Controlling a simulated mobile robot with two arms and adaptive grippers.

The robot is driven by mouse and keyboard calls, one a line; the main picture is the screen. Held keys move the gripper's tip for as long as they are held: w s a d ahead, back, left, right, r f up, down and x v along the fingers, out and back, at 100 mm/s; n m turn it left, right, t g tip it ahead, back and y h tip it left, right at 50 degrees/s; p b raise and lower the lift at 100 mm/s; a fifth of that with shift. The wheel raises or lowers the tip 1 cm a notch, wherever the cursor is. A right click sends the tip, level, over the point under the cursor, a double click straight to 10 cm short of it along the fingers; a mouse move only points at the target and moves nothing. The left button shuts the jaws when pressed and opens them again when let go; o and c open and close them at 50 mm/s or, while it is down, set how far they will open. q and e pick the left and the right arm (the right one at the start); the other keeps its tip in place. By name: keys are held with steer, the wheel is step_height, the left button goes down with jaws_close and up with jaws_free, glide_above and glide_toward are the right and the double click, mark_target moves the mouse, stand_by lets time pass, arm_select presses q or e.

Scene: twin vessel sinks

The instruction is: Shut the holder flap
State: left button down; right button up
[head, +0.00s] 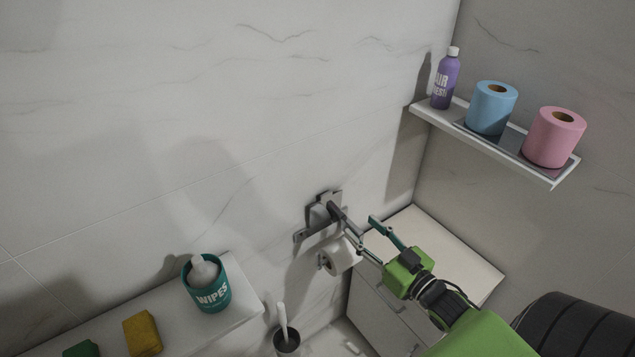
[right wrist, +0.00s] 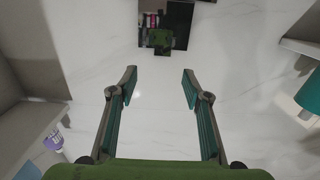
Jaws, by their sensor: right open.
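The metal holder (head: 318,213) is on the marbled wall, with a white paper roll (head: 341,256) just below it. Its plate looks raised off the roll, but the gripper partly covers it and I cannot tell the flap's exact angle. In the right wrist view the dark, shiny holder (right wrist: 180,22) is at the top, beyond the fingertips, with a green patch on it like a reflection. My right gripper (head: 353,213) is open and empty, in front of the holder; one finger overlaps it in the head view. The open fingers (right wrist: 159,74) also show in the right wrist view. My left gripper is out of view.
A wall shelf (head: 551,182) at the right holds a purple bottle (head: 446,78), a blue roll (head: 491,108) and a pink roll (head: 554,137). A white cabinet (head: 455,252) stands below.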

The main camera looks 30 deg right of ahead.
mark_target(327, 195)
steer(key=w, duration=0.4)
steer(key=w+a+p, duration=0.1)
steer(key=w, duration=0.3)
steer(key=w+r, duration=0.1)
steer(key=w, duration=0.3)
steer(key=shift+w+a+r+p, duration=0.1)
steer(key=shift+w+a+p, duration=0.15)
steer(key=shift+w+p, duration=0.05)
steer(key=shift+w, duration=0.5)
jaws_close()
